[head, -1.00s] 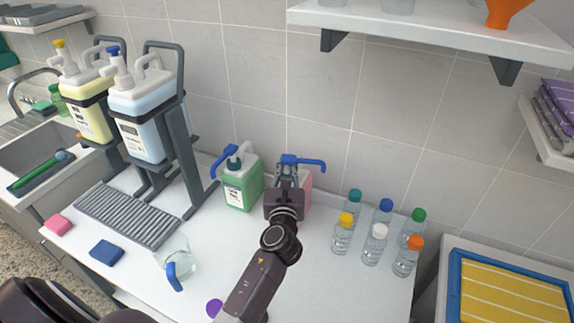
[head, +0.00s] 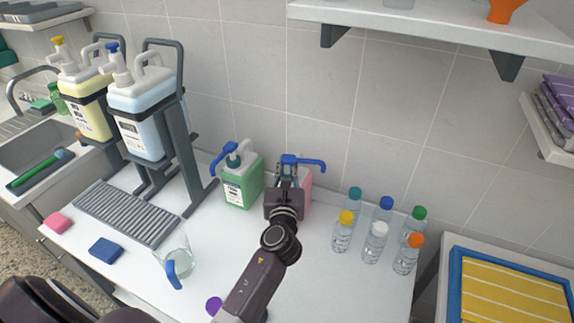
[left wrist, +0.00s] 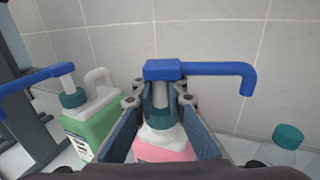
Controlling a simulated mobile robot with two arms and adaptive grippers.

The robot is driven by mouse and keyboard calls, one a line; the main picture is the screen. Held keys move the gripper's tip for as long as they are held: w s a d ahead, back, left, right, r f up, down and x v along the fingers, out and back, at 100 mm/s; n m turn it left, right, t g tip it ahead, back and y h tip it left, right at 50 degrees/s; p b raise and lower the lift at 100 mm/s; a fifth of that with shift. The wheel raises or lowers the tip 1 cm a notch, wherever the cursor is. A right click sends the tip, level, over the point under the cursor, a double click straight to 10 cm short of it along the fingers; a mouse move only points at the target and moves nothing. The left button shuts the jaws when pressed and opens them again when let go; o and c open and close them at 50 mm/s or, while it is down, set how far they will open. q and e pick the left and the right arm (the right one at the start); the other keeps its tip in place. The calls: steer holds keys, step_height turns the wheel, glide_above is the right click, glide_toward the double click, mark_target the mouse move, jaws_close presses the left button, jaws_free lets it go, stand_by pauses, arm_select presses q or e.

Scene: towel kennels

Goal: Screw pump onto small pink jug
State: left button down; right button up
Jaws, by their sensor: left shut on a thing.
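The small pink jug (head: 306,186) stands on the white counter near the tiled wall, mostly hidden behind my left gripper (head: 287,180). The pump (head: 301,162) with its blue head sits upright above the jug's neck, its spout pointing right. In the left wrist view the blue pump head (left wrist: 163,70) rises between the fingers of my left gripper (left wrist: 162,108), which is shut on the pump. The pink jug (left wrist: 165,148) shows right below it. The pump's lower end meets the white neck, but I cannot tell whether the thread is engaged. My right gripper does not show.
A green jug (head: 243,183) with its own blue pump stands just left. Several capped bottles (head: 375,243) stand to the right. A glass pitcher (head: 180,262), a blue sponge (head: 106,250) and a drip grate (head: 125,213) lie left. A shelf (head: 440,30) hangs above.

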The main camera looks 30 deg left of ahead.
arm_select(q)
steer(key=shift+f, duration=0.55)
stand_by(0.5)
steer(key=c, duration=1.9)
jaws_free()
steer(key=v, duration=1.2)
steer(key=shift+r, duration=0.1)
